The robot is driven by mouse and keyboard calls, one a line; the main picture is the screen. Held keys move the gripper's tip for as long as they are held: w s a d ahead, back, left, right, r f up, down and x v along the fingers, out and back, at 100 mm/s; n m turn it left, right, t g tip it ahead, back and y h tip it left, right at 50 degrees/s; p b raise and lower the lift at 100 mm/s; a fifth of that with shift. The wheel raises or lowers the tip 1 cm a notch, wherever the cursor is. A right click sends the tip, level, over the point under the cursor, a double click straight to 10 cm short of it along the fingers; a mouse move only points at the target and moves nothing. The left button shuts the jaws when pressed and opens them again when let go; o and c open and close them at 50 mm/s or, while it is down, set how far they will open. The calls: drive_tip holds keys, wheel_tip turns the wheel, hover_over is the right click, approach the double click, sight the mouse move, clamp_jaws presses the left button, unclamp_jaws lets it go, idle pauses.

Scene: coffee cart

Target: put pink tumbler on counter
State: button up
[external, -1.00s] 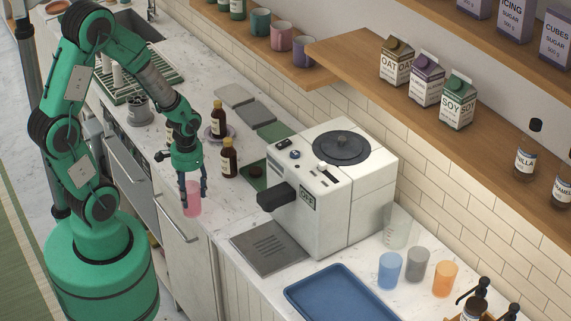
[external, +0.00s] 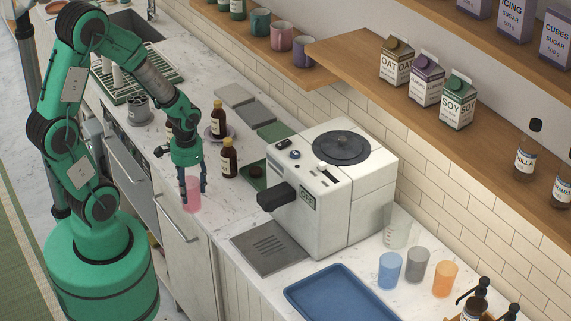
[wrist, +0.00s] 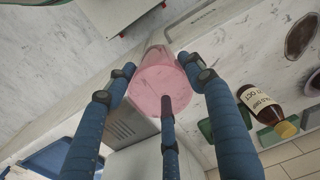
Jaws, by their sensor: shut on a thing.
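The pink tumbler (external: 193,198) is at the front edge of the marble counter (external: 222,208), left of the coffee machine in the external view. My gripper (external: 193,187) points down with its dark blue fingers shut around the tumbler. In the wrist view the translucent pink tumbler (wrist: 160,92) sits between the fingertips of my gripper (wrist: 157,78). The tumbler looks upright. I cannot tell whether its base touches the counter or hangs just above it.
The white coffee machine (external: 335,205) with its drip grate (external: 268,250) stands to the right. Brown syrup bottles (external: 229,160) stand just behind my gripper. A blue tray (external: 335,298) and blue, grey and orange tumblers (external: 390,270) are farther right. Bare counter lies around the tumbler.

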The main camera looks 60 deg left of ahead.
wheel_tip(320, 180, up, 25)
drive_tip(key=w+d+r+m+p, duration=0.3)
drive_tip(key=w+d+m, duration=0.7)
drive_tip(key=w+d, duration=1.3)
drive_tip(key=d+f+m+p, duration=0.15)
drive_tip(key=d+m, duration=0.25)
drive_tip(key=d, duration=1.3)
drive_tip(key=d+f+m+p, duration=0.1)
drive_tip(key=d+f+m, duration=0.25)
drive_tip(key=d, duration=1.35)
wheel_tip(320, 180, down, 24)
drive_tip(key=shift+s+a+f, duration=0.15)
drive_tip(key=shift+f, duration=0.1)
drive_tip(key=shift+m, duration=0.25)
